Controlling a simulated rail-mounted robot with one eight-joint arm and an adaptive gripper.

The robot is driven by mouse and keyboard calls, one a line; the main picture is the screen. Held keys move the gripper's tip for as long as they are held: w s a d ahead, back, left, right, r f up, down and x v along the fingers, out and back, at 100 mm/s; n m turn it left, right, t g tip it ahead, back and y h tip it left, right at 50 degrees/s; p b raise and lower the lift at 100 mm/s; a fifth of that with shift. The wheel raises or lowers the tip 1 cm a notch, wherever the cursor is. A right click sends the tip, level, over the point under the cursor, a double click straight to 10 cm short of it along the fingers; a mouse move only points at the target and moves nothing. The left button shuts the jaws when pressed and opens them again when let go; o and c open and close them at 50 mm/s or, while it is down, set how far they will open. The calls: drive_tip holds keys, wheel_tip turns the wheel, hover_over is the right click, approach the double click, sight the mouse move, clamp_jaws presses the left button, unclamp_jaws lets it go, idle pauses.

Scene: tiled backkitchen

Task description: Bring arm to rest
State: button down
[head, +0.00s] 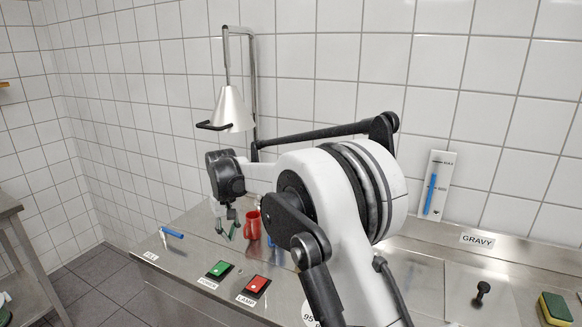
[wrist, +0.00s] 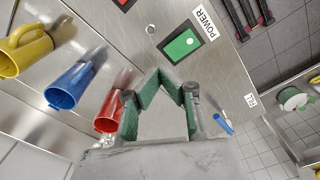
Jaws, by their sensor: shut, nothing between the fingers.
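My arm reaches over the steel counter (head: 190,262), with my gripper (head: 230,232) pointing down near the red mug (head: 252,225). In the wrist view my gripper (wrist: 160,78) has its green-padded fingers drawn together at the tips, with nothing between them. The red mug (wrist: 108,112) is to the left of the fingers there, apart or touching I cannot tell. My arm covers much of the counter's middle in the head view.
A blue mug (wrist: 69,88) and a yellow mug (wrist: 25,48) stand beside the red one. The counter has a green POWER button (head: 219,268) and red LAMP button (head: 257,285). A blue-handled tap (head: 172,233), a hanging lamp (head: 232,110) and a sponge (head: 555,308) are nearby.

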drive_tip(key=s+d+r+m+t+b, duration=0.1)
drive_tip(key=s+d+r, duration=0.35)
drive_tip(key=d, duration=0.35)
drive_tip(key=s+d+r+m+t, duration=0.1)
drive_tip(key=s+d+r, duration=0.4)
drive_tip(key=d, duration=0.4)
drive_tip(key=s+d+r+m+t+b, duration=0.1)
drive_tip(key=s+d+r, duration=0.2)
drive_tip(key=d+r, duration=0.4)
drive_tip(key=s+d+f+m+t+b, duration=0.1)
drive_tip(key=s+d+f, duration=0.3)
drive_tip(key=s+d, duration=0.5)
drive_tip(key=s+d+f+m+t, duration=0.2)
drive_tip(key=s+d+f, duration=0.3)
drive_tip(key=s+d, duration=0.4)
drive_tip(key=s+m, duration=0.1)
drive_tip(key=s, duration=0.6)
drive_tip(key=shift+d+t+b, duration=0.25)
drive_tip(key=shift+t+b, duration=0.1)
drive_tip(key=shift+t, duration=0.05)
